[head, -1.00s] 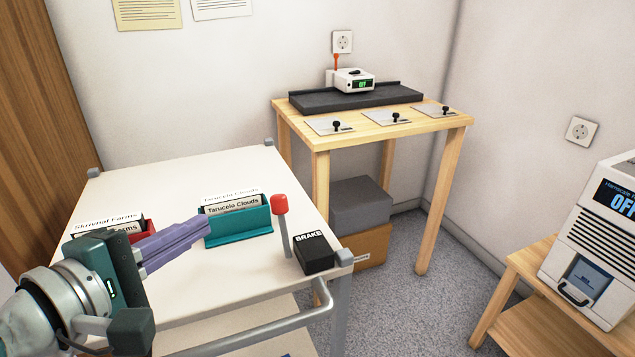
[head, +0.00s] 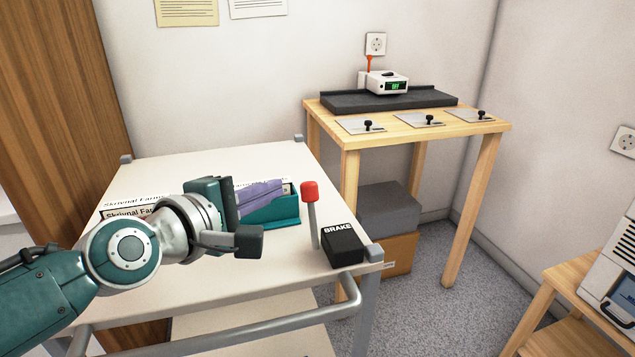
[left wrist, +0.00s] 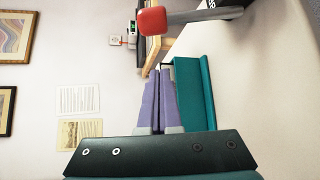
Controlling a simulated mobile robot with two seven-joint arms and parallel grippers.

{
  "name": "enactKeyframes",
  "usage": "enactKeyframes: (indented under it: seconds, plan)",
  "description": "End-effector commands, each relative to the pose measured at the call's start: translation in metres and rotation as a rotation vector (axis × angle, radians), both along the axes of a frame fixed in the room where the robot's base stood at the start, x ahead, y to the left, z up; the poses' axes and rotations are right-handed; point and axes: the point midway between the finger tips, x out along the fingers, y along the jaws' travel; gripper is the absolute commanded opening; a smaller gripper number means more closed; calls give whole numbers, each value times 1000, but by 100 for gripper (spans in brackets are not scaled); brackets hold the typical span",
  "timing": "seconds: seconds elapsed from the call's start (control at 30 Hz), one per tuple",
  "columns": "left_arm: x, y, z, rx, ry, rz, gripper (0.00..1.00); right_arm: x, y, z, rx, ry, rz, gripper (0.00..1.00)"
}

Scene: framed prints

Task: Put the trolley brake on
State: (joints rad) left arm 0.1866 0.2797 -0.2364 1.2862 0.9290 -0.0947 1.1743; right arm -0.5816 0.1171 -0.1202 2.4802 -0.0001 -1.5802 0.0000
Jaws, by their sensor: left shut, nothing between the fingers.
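The trolley (head: 215,275) has a pale top and a grey push rail. At its right corner is a black box marked BRAKE (head: 343,246), with an upright grey lever and red knob (head: 310,192) beside it. The red knob also shows large in the left wrist view (left wrist: 152,21), above the fingers. My left gripper (head: 284,188) is shut and empty, its purple fingers pointing right over the trolley top, short of the knob. It also shows in the left wrist view (left wrist: 160,80). My right gripper is not in view.
A wooden table (head: 405,128) with a white device stands behind. Boxes (head: 388,212) sit beneath it.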

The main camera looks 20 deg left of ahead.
Motion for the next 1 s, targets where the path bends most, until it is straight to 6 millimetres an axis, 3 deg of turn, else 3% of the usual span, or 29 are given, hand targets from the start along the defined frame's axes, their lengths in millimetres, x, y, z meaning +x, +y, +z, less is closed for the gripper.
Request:
enactKeyframes:
  seconds: [0.13, 0.3, 1.0]
  plan:
    - [-6, -18, 11, -4, 2, 0, 0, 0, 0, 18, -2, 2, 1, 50]
    - [-14, -31, 12, -2, 1, -1, 0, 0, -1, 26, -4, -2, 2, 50]
    - [-19, -36, 10, 25, -37, 0, 0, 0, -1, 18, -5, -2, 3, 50]
